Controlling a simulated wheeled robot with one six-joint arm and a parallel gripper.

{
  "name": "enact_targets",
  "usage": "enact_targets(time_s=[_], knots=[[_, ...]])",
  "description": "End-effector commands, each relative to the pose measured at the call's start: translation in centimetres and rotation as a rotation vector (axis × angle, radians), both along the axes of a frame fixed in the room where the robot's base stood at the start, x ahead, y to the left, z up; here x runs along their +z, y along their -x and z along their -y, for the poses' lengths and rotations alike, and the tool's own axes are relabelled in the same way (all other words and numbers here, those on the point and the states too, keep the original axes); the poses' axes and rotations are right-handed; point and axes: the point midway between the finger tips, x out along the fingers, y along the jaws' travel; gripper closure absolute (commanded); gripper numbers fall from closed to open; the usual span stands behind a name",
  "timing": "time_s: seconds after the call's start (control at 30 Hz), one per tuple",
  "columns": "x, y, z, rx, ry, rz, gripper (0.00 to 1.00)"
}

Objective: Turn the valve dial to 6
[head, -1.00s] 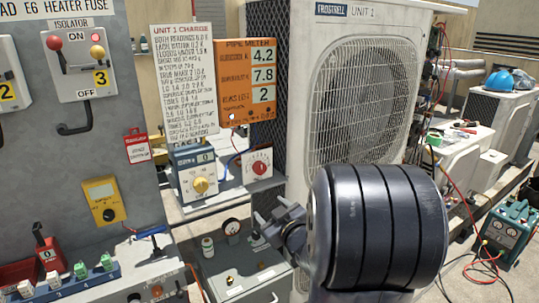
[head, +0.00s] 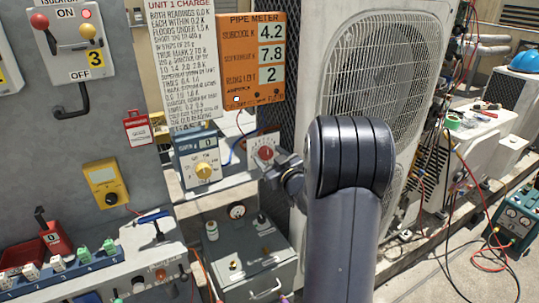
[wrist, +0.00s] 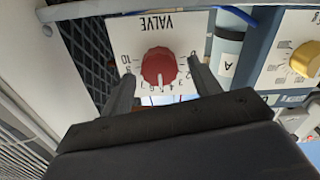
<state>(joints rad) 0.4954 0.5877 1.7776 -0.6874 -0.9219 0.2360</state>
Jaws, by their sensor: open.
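The valve dial is a red round knob (wrist: 159,66) on a white plate marked VALVE (wrist: 157,28), which appears upside down in the wrist view. My gripper (wrist: 161,72) is open and empty, with one finger on each side of the knob. I cannot tell whether either finger touches it. The gripper also shows in the head view (head: 272,170), just below and right of the dial.
A blue box with a yellow knob (head: 204,171) stands close beside the dial. An orange pipe meter (head: 252,60) reads 4.2, 7.8 and 2. The large condenser (head: 376,80) stands behind my arm. A grey case (head: 250,250) is below.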

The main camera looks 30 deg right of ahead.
Motion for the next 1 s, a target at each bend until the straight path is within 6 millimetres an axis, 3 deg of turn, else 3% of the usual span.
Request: enact_targets(time_s=[0.37,0.9,1.0], knots=[[-0.03,-0.73,-0.03,-0.001,0.0,0.0,0.41],[-0.03,-0.7,-0.03,0.0,0.0,0.0,0.84],[-0.03,-0.7,-0.03,0.0,-0.005,0.0,0.86]])
